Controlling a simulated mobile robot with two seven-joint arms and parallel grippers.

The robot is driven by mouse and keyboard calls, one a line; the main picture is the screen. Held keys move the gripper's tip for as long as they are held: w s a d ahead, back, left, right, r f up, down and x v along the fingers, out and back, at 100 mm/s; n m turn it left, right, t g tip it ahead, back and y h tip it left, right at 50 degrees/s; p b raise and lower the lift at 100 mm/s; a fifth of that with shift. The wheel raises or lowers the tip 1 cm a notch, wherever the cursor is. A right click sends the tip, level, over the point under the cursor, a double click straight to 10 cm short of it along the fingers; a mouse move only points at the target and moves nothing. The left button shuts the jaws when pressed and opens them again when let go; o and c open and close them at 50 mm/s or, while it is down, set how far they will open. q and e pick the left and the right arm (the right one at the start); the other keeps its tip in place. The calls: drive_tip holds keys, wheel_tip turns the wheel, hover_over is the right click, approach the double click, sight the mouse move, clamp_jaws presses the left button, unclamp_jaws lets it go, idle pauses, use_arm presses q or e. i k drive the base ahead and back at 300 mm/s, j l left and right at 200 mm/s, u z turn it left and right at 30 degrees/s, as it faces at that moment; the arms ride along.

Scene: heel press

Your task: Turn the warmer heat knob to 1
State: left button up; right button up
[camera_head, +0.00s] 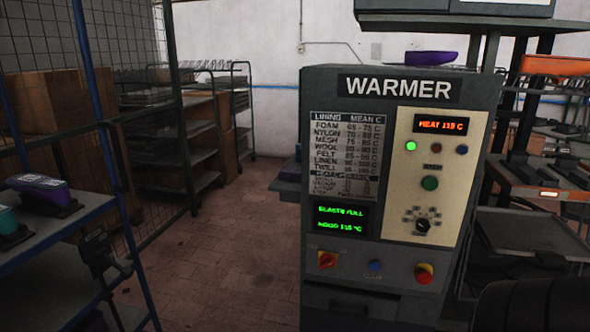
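The warmer (320,120) is a dark grey cabinet right of centre, with its name on a plate on top. Its heat knob (422,225) is a small black dial low on the cream panel (395,205), ringed by small marks. The marks and the pointer are too small to read surely. The orange display (441,125) reads HEAT 115 C. My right gripper does not show. Nothing touches the knob.
A blue rack (75,222) with shoe forms stands left, another rack (550,190) right. The floor (225,225) between is clear. A dark rounded shape fills the lower right.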

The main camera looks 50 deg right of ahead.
sight(423, 225)
drive_tip(key=z, duration=2.4)
